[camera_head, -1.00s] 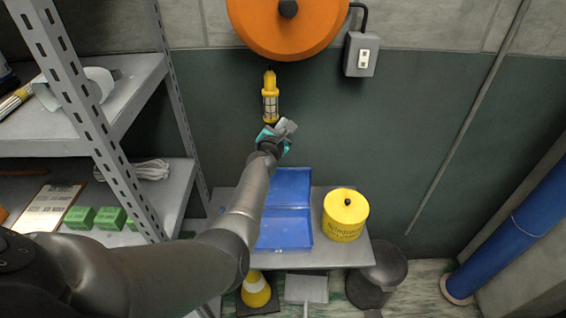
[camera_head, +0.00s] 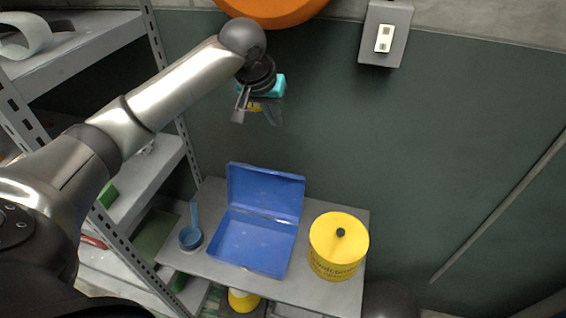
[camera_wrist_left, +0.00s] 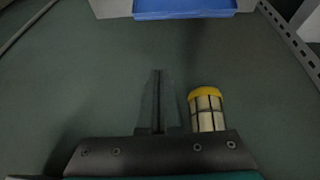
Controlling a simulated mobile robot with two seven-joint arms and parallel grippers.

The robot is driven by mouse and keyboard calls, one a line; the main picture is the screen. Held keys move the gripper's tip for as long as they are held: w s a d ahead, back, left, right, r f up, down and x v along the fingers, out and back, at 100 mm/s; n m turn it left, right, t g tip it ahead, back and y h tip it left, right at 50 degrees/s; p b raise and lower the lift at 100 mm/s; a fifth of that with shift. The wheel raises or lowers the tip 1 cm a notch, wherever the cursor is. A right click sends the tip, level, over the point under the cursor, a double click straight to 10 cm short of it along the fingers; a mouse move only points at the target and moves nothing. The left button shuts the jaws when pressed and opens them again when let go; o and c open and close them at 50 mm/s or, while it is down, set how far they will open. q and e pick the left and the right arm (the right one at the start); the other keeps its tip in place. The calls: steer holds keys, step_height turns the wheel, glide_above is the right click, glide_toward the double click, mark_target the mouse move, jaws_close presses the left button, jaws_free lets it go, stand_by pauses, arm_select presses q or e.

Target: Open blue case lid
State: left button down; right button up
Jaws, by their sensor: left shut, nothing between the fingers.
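The blue case (camera_head: 253,246) sits on the grey table in the head view. Its lid (camera_head: 265,190) stands up and leans back from the rear edge, and its inside looks empty. A blue edge of the case (camera_wrist_left: 185,8) shows at the top of the left wrist view. My left gripper (camera_head: 271,114) is above and behind the case, near the wall and apart from the lid. Its fingers (camera_wrist_left: 158,105) are together with nothing between them. My right gripper is not in view.
A metal shelf (camera_head: 120,60) is at left.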

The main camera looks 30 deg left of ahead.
arm_select(q)
steer(key=s+a+b+x, duration=0.1)
steer(key=b+x, duration=0.1)
steer(key=x, duration=0.8)
steer(key=s+a+f+b+x, duration=0.1)
steer(key=a+b+x, duration=0.1)
steer(key=x, duration=0.8)
steer(key=shift+y, duration=0.4)
steer(key=shift+s+d+r+p, duration=0.2)
steer(key=shift+s+d+r, duration=0.05)
steer(key=shift+s, duration=0.4)
steer(key=shift+s+d+r+p, duration=0.15)
steer(key=shift+s+d+r, duration=0.05)
steer(key=shift+s, duration=0.45)
steer(key=shift+s+d+r+p, duration=0.2)
steer(key=shift+s+d+r, duration=0.05)
steer(key=shift+s, duration=0.4)
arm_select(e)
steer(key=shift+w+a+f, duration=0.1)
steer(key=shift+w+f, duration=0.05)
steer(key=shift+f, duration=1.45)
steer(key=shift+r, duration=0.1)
